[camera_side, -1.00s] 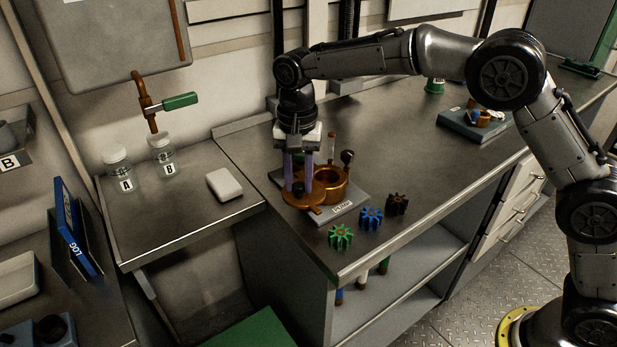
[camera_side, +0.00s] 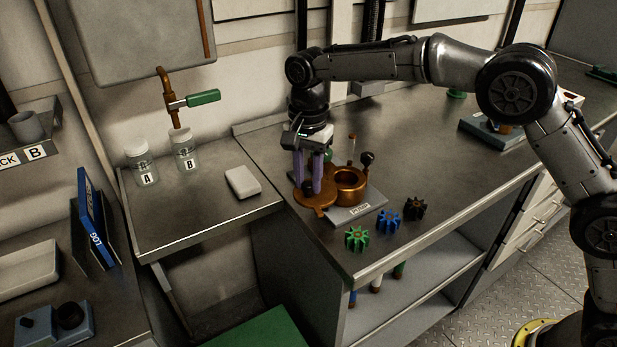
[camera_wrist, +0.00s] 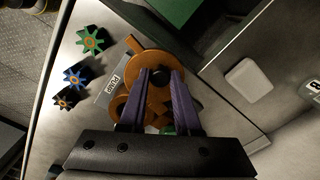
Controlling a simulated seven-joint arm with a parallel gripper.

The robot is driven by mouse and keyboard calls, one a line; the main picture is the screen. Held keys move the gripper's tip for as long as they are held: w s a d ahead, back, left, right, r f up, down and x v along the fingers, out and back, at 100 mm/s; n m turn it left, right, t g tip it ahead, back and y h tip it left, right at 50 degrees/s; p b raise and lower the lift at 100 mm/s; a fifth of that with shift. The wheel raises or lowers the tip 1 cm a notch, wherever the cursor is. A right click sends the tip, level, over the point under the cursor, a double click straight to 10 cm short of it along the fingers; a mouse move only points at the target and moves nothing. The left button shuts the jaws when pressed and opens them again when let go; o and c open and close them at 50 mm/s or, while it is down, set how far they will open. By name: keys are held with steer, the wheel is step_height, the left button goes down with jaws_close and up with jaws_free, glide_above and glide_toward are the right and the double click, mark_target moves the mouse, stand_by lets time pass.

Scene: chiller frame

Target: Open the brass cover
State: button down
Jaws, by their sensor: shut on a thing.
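The brass cover (camera_side: 325,203) is a flat round orange-brown plate with a small tab and a dark knob. It lies swung out to the left beside the round brass pump housing (camera_side: 350,180), whose top opening shows. Both are on the grey base plate labelled PUMP (camera_side: 357,212). My gripper (camera_side: 313,188) points down with its purple fingers shut on the dark knob of the cover. In the wrist view the cover (camera_wrist: 150,95) lies under the fingers, the knob (camera_wrist: 160,74) sits between the fingertips, and the housing is partly hidden.
Green (camera_side: 357,238), blue (camera_side: 388,221) and black (camera_side: 414,208) gears lie on the bench right of the pump, near the front edge. A black-knobbed lever (camera_side: 367,158) stands behind the housing. A white block (camera_side: 242,182) and jars A (camera_side: 141,163) and B (camera_side: 185,152) are on the left counter.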

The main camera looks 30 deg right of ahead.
mark_target(309, 183)
steer(key=c, duration=0.6)
jaws_free()
step_height(309, 183, up, 14)
stand_by(0.3)
